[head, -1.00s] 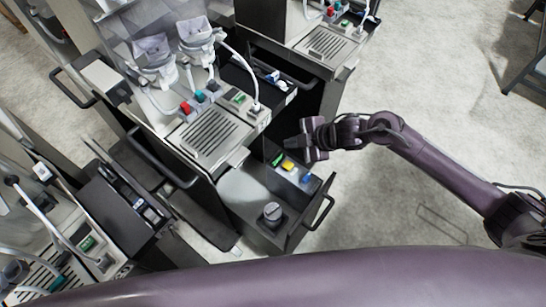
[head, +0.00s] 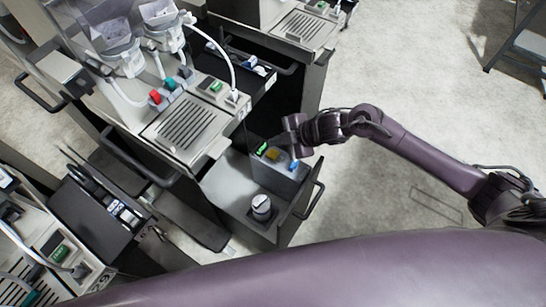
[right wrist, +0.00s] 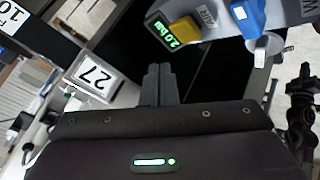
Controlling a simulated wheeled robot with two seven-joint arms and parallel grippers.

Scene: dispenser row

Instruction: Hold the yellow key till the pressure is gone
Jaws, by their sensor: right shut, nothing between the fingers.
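The yellow key (head: 273,154) sits on a grey block in the open drawer, between a green display (head: 261,148) and a blue key (head: 294,165). In the right wrist view the yellow key (right wrist: 184,30) is beside the display (right wrist: 165,35), which reads about 2.0 bar. The blue key (right wrist: 248,16) shows there too. My right gripper (head: 291,135) is over the far side of the block. In the right wrist view its fingertips (right wrist: 159,68) are shut and empty, and appear apart from the yellow key. My left gripper is out of view.
The open drawer (head: 228,190) has a round knob (head: 261,207) and a front handle (head: 310,200). The dispenser with a slotted tray (head: 186,127) stands above it. Neighbouring dispensers are on both sides. A label marked 27 (right wrist: 98,74) is near the fingers.

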